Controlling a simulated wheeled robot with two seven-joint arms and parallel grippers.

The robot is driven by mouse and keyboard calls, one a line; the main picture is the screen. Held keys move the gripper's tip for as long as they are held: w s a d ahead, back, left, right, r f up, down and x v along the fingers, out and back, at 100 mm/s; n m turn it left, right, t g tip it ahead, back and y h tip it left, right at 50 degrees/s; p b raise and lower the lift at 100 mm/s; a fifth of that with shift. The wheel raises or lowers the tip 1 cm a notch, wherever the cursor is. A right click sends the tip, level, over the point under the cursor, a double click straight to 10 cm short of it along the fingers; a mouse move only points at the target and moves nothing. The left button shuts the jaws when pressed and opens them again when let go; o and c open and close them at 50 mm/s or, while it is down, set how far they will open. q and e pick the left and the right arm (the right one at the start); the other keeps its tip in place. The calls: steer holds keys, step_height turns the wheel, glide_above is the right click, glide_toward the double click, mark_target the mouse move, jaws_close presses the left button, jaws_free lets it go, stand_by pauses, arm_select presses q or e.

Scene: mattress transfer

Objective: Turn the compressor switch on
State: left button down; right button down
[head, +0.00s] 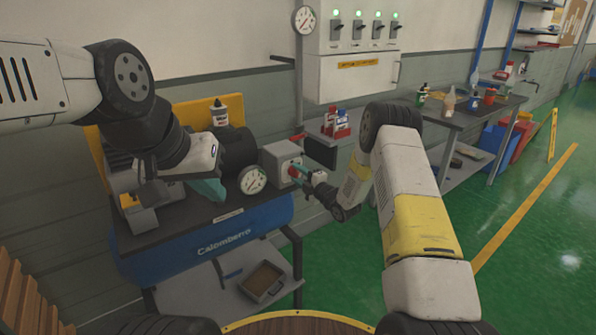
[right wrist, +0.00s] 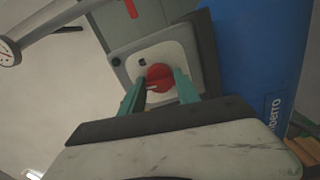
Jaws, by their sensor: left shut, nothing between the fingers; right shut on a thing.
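The compressor has a blue tank (head: 180,260) on the left of the head view, with a round gauge (head: 253,181) on it. Beside the gauge is a pale switch box (head: 272,157), which also shows in the right wrist view (right wrist: 183,58). Its red knob (right wrist: 159,77) sits on the box face. My right gripper (right wrist: 159,84) is shut on the knob, with one teal finger on each side. In the head view, my right gripper (head: 298,171) reaches the box from the right. My left gripper (head: 212,192) is shut and empty above the compressor, left of the gauge.
A wall cabinet (head: 350,75) with several green lights hangs behind. A dark workbench (head: 465,118) with bottles stands at the right. A tray (head: 262,281) rests on a shelf below the tank.

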steer(key=m, duration=0.5)
steer(key=shift+d, duration=0.1)
steer(key=m, duration=0.5)
steer(key=shift+f, duration=0.1)
steer(key=shift+m, duration=0.4)
steer(key=c, duration=0.9)
jaws_free()
steer(key=shift+s, duration=0.1)
steer(key=v, duration=0.7)
steer(key=shift+s+d, duration=0.2)
steer(key=shift+s, duration=0.05)
